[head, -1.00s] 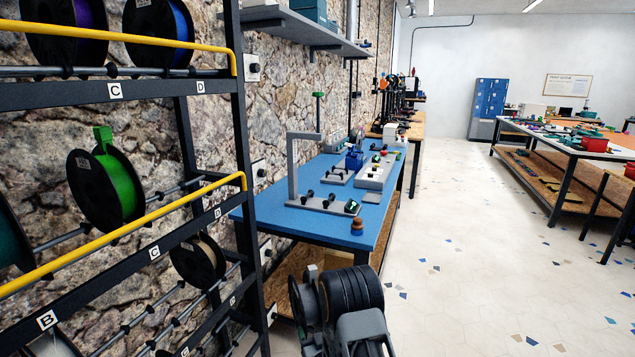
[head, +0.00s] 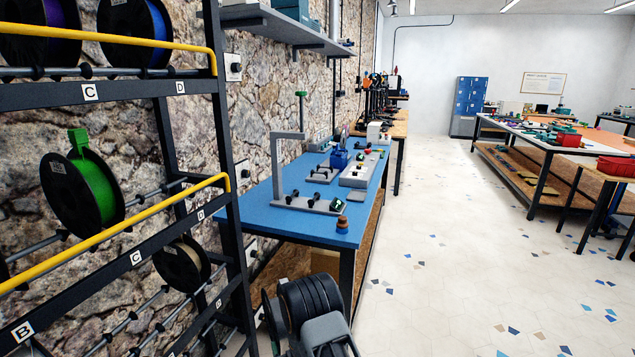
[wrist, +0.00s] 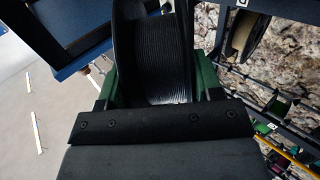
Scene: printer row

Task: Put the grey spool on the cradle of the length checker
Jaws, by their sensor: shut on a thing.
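A dark grey spool (head: 306,301) with black flanges is held in my gripper (head: 325,335), low in the head view, in front of the blue table's near end. In the wrist view the spool (wrist: 165,55) fills the space between the green fingers (wrist: 160,92), which are shut on it. The likely length checker, a grey device with a tall bent post (head: 275,170), a flat base and a small green-lit display (head: 337,204), stands on the table's near part. Dark rollers (head: 311,201) on its base look like its cradle and appear empty.
The blue table (head: 262,219) also carries a brown knob-like object (head: 342,224), a smaller roller stand (head: 322,173) and a grey box (head: 357,174). A spool rack (head: 225,150) with yellow rails stands close on the left. The floor (head: 430,250) to the right is clear.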

